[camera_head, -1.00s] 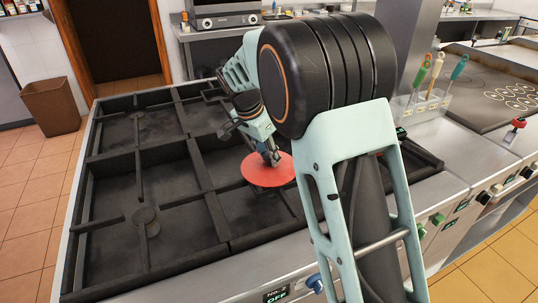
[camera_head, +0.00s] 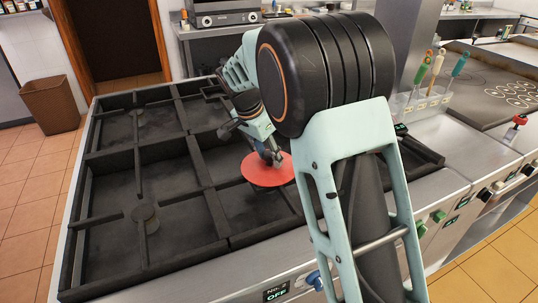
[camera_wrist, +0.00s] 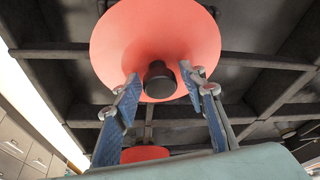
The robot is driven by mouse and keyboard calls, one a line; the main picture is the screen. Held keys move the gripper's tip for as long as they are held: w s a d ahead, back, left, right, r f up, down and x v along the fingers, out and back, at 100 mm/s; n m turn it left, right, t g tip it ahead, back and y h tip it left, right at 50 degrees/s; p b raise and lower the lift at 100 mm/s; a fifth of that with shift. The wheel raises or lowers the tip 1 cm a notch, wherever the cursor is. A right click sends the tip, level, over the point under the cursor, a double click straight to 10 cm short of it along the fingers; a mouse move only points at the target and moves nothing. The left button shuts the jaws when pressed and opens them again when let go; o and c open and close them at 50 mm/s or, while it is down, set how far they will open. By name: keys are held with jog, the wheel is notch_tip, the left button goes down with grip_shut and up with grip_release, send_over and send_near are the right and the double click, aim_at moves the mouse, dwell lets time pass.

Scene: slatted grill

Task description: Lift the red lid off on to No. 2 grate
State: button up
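A flat round red lid (camera_head: 262,176) shows over the right part of the black slatted grates in the head view. My gripper (camera_head: 270,155) is right above its middle. In the wrist view the red lid (camera_wrist: 200,35) fills the top middle, with a black knob (camera_wrist: 160,78) at its centre. My gripper's two blue-padded fingers (camera_wrist: 164,82) are apart, one on each side of the knob, with small gaps showing. What lies under the lid is hidden. The No. 2 label (camera_head: 276,292) is on the front panel, below the grates' near edge; it reads OFF.
A second red round shape (camera_wrist: 145,153) shows partly behind the fingers in the wrist view. The left grates (camera_head: 115,190) are bare, with burners beneath. A utensil holder (camera_head: 420,105) and a flat cooktop (camera_head: 490,90) are on the right. A bin (camera_head: 50,105) stands on the floor at left.

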jog(key=shift+o, duration=0.6)
jog(key=v, duration=1.2)
